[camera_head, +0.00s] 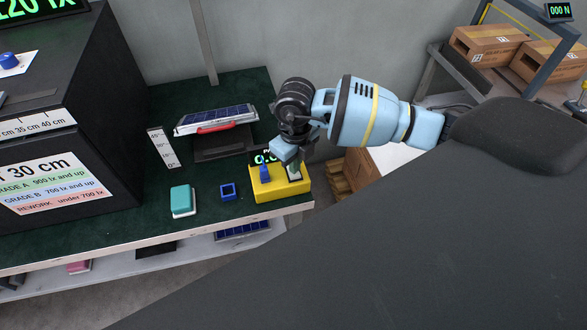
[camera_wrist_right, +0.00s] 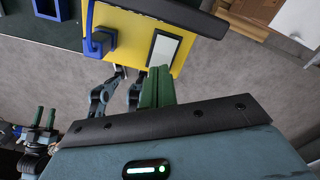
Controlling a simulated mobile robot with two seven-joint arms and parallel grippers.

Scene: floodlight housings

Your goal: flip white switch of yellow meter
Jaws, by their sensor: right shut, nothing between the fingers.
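The yellow meter (camera_head: 281,190) stands at the right front corner of the green-topped bench. It has a dark display, partly hidden by my right gripper (camera_head: 298,160), and a blue part on its left side. Its white switch (camera_head: 294,173) is on the right side of its top. In the right wrist view the switch (camera_wrist_right: 163,50) is a pale rectangle in a dark frame. My right gripper's green fingers (camera_wrist_right: 157,88) are shut and empty, close to the switch; contact cannot be told. What looks like my left gripper (camera_wrist_right: 43,118) shows at the lower left of that view; its opening is unclear.
A blue square frame (camera_head: 228,191) and a teal box (camera_head: 183,201) lie left of the meter. A solar-panel floodlight (camera_head: 215,120) stands behind them. A large dark box (camera_head: 60,120) fills the left. Cartons (camera_head: 488,45) sit on a rack at right.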

